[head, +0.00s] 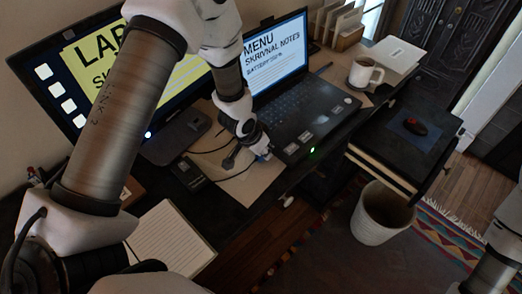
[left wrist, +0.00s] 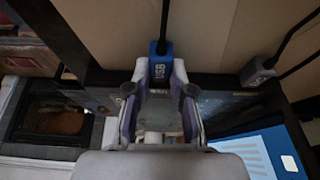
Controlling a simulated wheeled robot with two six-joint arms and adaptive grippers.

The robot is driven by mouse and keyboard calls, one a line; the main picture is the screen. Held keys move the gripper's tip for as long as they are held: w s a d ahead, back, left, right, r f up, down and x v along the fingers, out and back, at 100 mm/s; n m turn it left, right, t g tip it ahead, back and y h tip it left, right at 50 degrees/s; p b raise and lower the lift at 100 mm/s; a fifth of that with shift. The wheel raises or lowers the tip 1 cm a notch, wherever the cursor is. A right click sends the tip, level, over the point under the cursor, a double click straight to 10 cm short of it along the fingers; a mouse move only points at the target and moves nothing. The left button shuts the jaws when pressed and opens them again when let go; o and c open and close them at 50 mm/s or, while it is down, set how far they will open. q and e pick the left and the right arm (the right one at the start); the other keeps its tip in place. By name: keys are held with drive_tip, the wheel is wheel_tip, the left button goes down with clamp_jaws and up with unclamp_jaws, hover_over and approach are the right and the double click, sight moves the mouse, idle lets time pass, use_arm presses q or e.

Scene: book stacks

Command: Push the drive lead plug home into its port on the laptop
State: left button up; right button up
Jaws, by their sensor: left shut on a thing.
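The laptop (head: 300,112) stands open on the desk, its lit screen (head: 275,52) reading "MENU". My left gripper (head: 260,152) is at the laptop's left front side. In the left wrist view my left gripper (left wrist: 160,105) is shut on a blue plug (left wrist: 160,68) marked "USB", which sits at the fingertips with its black lead running up the picture. The port is hidden, so I cannot tell how far the plug is in. A grey plug (left wrist: 258,72) on another black lead lies apart to the right. My right gripper is out of view.
A monitor (head: 75,85) stands behind my left arm. A mug (head: 365,73) stands right of the laptop. A notebook (head: 168,240) lies at the front left. A bin (head: 382,213) stands below.

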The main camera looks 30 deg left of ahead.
use_arm(q)
drive_tip(key=shift+w+d, duration=0.15)
drive_tip(key=shift+w, duration=0.25)
drive_tip(key=o, duration=0.9)
drive_tip(key=v, duration=1.2)
